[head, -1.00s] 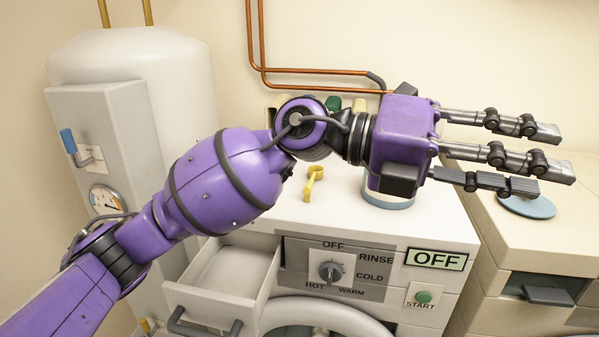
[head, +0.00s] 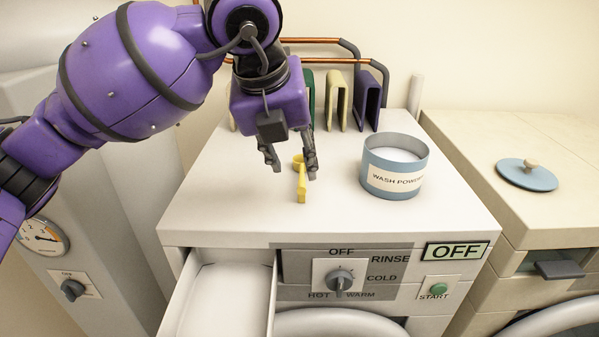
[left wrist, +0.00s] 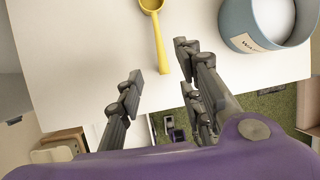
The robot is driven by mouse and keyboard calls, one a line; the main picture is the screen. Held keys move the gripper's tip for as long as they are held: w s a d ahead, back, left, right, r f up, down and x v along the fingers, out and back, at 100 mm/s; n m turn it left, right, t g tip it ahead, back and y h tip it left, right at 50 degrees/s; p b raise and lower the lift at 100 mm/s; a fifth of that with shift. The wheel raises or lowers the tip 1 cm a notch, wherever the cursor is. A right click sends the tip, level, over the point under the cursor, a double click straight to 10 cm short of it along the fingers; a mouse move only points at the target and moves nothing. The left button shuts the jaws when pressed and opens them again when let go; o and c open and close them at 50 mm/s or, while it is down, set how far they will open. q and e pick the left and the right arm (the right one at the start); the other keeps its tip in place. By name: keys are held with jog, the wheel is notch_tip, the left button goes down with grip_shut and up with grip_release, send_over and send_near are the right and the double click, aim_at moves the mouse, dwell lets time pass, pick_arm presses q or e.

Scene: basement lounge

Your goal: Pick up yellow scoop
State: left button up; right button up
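The yellow scoop (head: 301,181) lies on the white top of the washing machine (head: 230,205), its handle toward the front edge. In the left wrist view the scoop (left wrist: 159,38) shows with its bowl at the top and its handle end between the fingers, apart from them. My left gripper (head: 290,170) points down over the scoop, its fingers spread to either side of the handle. In the left wrist view the left gripper (left wrist: 158,88) is open and empty. My right gripper is not in view.
A blue tub of wash powder (head: 394,180) stands right of the scoop. Several coloured upright slabs (head: 337,100) stand behind. The detergent drawer (head: 222,300) is pulled out below. A blue lid (head: 527,175) lies on the counter at right. The front of the machine top is clear.

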aim_at(300, 181)
pick_arm(q)
jog(key=shift+x, duration=1.15)
jog(key=x, duration=0.3)
jog(key=shift+d+f, duration=0.1)
jog(key=shift+f, duration=0.2)
jog(key=shift+w+d+f, duration=0.2)
jog(key=shift+w+f, duration=0.05)
jog(key=shift+f, duration=0.25)
jog(key=shift+a, duration=0.1)
jog(key=c, duration=0.8)
grip_shut()
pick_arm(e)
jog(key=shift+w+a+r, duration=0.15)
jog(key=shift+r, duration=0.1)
